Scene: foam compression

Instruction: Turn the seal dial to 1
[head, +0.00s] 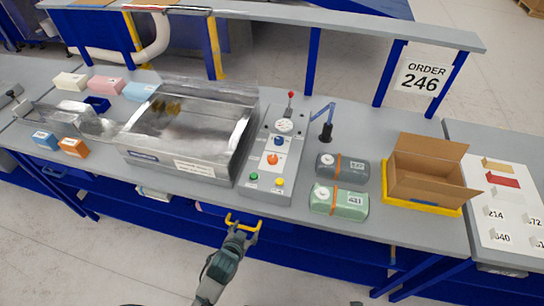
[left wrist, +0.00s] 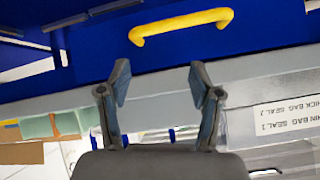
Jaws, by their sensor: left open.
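A grey control panel (head: 268,168) stands on the bench in the head view. It carries a blue knob (head: 277,140), an orange-red knob (head: 272,159), a white round gauge (head: 284,126) and a red-tipped lever (head: 290,97). Which knob is the seal dial, and its setting, I cannot read. My left gripper (head: 242,227) is open and empty in front of the bench, below the panel, by a yellow handle (head: 257,226). In the left wrist view the gripper (left wrist: 160,72) has its two fingers apart, with the yellow handle (left wrist: 180,25) beyond them. My right gripper is not in view.
A label (left wrist: 290,115) reads upside down about thick and thin bag seals. A metal chamber (head: 190,130) stands left of the panel. Grey (head: 342,167) and green (head: 338,202) packs and an open carton (head: 428,172) stand right. Green (head: 254,177) and yellow (head: 279,182) buttons sit at the panel's front.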

